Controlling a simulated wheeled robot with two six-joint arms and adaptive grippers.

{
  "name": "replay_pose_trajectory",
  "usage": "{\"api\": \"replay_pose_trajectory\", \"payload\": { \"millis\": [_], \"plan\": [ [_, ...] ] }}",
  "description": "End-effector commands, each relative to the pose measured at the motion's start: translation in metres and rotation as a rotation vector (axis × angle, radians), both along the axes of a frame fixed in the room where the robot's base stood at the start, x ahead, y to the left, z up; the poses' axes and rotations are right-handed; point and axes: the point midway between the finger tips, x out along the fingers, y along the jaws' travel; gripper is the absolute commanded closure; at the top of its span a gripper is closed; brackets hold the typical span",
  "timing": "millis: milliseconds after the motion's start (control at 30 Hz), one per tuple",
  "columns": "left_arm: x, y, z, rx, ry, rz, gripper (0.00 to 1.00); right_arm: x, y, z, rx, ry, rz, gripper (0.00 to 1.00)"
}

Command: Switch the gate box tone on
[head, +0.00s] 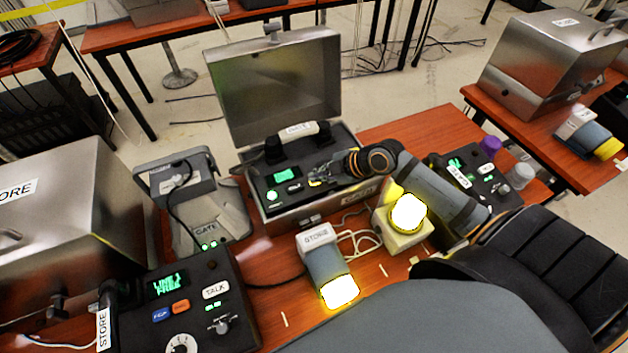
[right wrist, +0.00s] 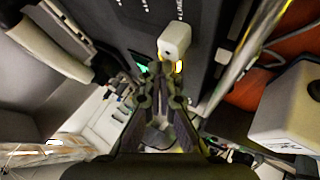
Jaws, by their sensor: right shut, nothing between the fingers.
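The gate box (head: 284,212) is an open metal case in the middle of the head view, its lid raised. Its dark panel has a lit green screen (head: 285,175), a round green-lit button (head: 271,195) and a handset (head: 300,131) at the back. My right gripper (head: 322,174) is shut and empty over the right part of this panel. In the right wrist view its fingertips (right wrist: 160,78) are close to a pale lever (right wrist: 175,40) with a yellow glow beside it. I cannot tell whether they touch. My left gripper is out of view.
A store phone (head: 180,300) is at lower left, beside a closed metal case (head: 60,235). A lit store lamp (head: 323,268) and a glowing yellow beacon (head: 407,215) stand in front of the gate box. Another phone unit (head: 475,172) and cups are right of my arm.

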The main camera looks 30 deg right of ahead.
Motion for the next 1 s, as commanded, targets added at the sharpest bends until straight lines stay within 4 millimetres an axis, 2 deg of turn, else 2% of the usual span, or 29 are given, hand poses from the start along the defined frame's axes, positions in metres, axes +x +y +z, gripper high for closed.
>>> {"api": "replay_pose_trajectory", "payload": {
  "millis": [767,1000],
  "plan": [
    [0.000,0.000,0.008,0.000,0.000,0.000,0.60,0.000,0.000,0.010,0.000,0.000,0.000,1.00],
    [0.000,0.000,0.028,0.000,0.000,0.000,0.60,0.000,0.000,0.034,-0.001,-0.001,0.001,1.00]
  ]
}}
